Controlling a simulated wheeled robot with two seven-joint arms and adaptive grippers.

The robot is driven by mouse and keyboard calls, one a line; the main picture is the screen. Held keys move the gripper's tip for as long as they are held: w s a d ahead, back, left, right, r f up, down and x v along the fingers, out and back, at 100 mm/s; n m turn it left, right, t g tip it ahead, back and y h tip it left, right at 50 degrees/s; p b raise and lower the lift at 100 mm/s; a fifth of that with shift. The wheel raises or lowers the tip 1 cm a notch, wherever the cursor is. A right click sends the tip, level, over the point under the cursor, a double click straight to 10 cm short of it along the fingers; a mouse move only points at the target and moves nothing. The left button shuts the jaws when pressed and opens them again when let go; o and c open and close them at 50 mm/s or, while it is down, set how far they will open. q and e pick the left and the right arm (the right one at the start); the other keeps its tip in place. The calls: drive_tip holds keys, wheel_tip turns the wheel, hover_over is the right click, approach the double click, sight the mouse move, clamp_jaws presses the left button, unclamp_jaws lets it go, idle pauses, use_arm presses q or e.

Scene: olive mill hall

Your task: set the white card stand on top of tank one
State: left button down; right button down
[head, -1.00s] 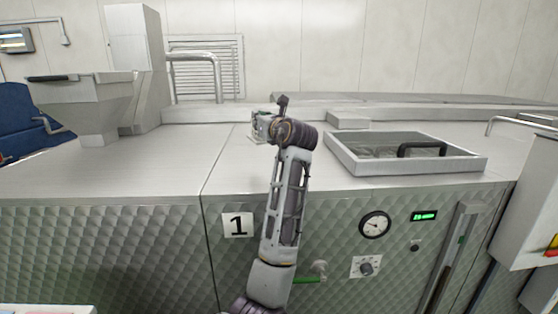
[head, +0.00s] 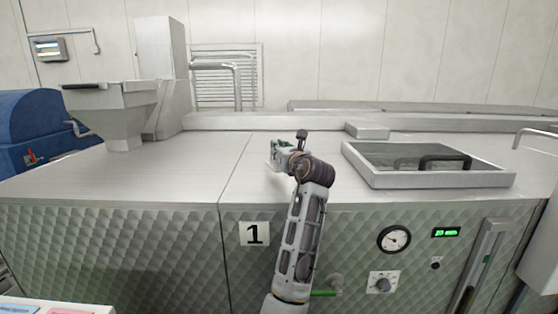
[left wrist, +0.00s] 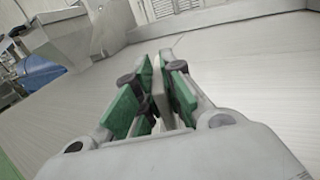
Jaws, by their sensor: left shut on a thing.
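My left gripper (head: 279,151) is over that top, near the seam and left of the hatch. It is shut on the white card stand (head: 271,155), which shows as a small pale piece at the fingers. In the left wrist view the card stand (left wrist: 159,84) is a thin, pale upright edge between the green finger pads. The gripper hides most of it; I cannot tell whether its foot touches the top. My right gripper is not in view.
A framed hatch with a black handle (head: 445,161) stands right on the top. A steel hopper (head: 122,115) stands at the back left. A raised ledge (head: 300,121) runs along the back. The top around the gripper is clear. A gauge (head: 393,239) is on the front.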

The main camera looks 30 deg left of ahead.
sight(272, 163)
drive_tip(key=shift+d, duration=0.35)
use_arm(q)
drive_tip(key=shift+f, duration=1.85)
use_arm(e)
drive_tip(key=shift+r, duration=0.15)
use_arm(q)
drive_tip(key=shift+f, duration=0.15)
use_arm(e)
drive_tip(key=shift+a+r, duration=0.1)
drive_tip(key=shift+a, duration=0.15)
use_arm(q)
drive_tip(key=c, duration=1.5)
unclamp_jaws()
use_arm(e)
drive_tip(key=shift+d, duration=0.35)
